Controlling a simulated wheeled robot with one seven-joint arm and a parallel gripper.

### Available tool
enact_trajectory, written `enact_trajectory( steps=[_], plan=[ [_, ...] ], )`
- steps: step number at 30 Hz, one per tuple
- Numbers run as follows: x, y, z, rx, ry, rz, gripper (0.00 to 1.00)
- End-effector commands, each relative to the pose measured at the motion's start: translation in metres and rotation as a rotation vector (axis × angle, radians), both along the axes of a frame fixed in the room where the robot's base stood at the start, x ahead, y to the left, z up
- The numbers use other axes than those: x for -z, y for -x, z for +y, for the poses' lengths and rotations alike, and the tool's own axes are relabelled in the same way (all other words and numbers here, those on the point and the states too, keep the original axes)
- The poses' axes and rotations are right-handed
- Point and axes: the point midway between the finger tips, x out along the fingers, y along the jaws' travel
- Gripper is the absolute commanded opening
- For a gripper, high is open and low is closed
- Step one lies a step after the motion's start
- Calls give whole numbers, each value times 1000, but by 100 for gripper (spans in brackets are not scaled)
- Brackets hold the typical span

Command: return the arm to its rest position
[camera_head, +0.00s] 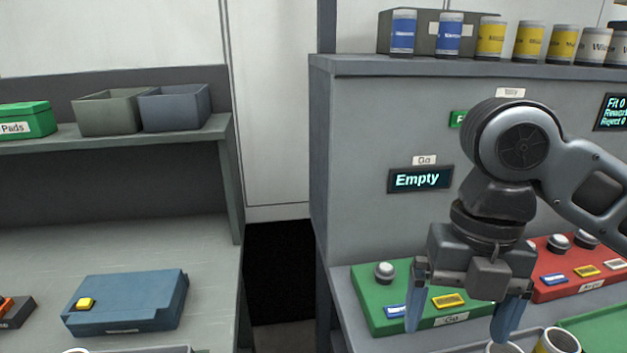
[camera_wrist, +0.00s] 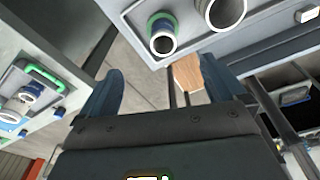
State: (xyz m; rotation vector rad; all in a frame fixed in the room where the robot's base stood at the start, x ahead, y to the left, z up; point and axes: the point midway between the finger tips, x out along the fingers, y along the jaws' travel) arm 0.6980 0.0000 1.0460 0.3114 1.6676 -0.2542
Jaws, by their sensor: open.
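My gripper (camera_head: 468,317) hangs from my arm at the right of the head view, fingers pointing down. Its two blue fingers are spread wide with nothing between them. It is in front of the green panel (camera_head: 372,314) labelled Go, and it hides part of that panel. In the wrist view my gripper (camera_wrist: 162,92) also shows both fingers apart, with floor and the edge of a grey surface beyond them.
A red panel (camera_head: 551,291) stands right of the green one. Open cylinders (camera_head: 557,342) are at the lower right edge. A shelf (camera_head: 440,66) above carries blue, yellow and white cans. A blue box (camera_head: 128,302) sits on the left bench. A dark gap (camera_head: 279,275) separates the benches.

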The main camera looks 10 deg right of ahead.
Motion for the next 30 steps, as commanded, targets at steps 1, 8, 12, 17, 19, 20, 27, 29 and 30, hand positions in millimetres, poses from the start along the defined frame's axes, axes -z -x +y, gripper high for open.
enact_trajectory(
  steps=[1,8,12,17,19,20,27,29,30],
  plan=[
    [1,-1,9,8,-29,-10,97],
    [-1,-16,97,171,-352,-102,97],
    [-14,-26,153,333,-605,-131,97],
    [-34,-36,198,544,-876,-120,97],
    [-41,-39,211,642,-987,-102,97],
    [-44,-41,216,686,-1033,-93,97],
    [-53,-50,230,1057,-1348,7,97],
    [-51,-50,228,1155,-1411,36,97],
    [-48,-50,226,1219,-1450,54,97]
  ],
)
